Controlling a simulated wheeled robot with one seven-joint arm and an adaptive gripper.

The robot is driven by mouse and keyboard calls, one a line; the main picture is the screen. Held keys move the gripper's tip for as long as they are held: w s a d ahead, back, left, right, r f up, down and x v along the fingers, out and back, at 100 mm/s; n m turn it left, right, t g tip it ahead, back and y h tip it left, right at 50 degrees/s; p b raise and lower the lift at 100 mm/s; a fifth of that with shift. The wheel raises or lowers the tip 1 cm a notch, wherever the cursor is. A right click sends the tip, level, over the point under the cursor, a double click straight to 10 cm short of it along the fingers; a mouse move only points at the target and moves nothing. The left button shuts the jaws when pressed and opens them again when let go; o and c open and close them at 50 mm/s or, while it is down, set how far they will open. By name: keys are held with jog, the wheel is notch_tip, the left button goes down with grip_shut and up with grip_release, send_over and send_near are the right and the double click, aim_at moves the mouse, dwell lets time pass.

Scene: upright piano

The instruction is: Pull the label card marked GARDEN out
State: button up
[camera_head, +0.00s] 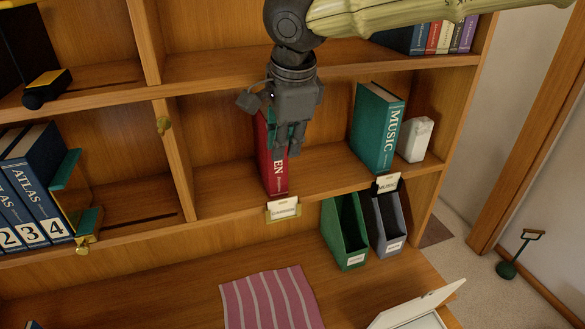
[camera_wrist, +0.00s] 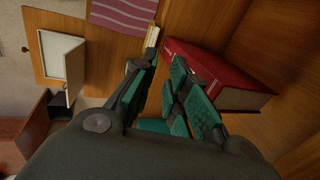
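The label card (camera_head: 284,209), its print too blurred to read surely, sits in a brass holder on the shelf's front edge, below a red book (camera_head: 269,165) whose spine shows "EN". My gripper (camera_head: 287,152) hangs in front of that book, above and apart from the card, and hides part of the spine. In the wrist view my gripper (camera_wrist: 160,66) has its green-padded fingers apart with nothing between them. The card and holder (camera_wrist: 152,38) show just beyond the left fingertip, and the red book (camera_wrist: 215,75) lies close beside the right finger.
A green MUSIC book (camera_head: 376,130) and a white box (camera_head: 415,140) stand to the right, with a MUSIC card (camera_head: 388,183) on the edge below. A green file holder (camera_head: 342,232) and a grey one (camera_head: 388,225) stand on the lower surface near a striped cloth (camera_head: 270,300).

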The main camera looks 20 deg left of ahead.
jog(key=b, duration=0.5)
send_near(283, 200)
notch_tip(283, 200, up, 2)
jog(key=shift+s+p+x, duration=0.15)
jog(key=shift+p+x, duration=0.2)
jog(key=shift+x, duration=2.4)
jog(key=shift+s+p+x, duration=0.1)
jog(key=shift+p+x, duration=0.2)
jog(key=shift+x, duration=2.4)
jog(key=shift+d, duration=0.2)
jog(key=c, duration=0.3)
grip_shut()
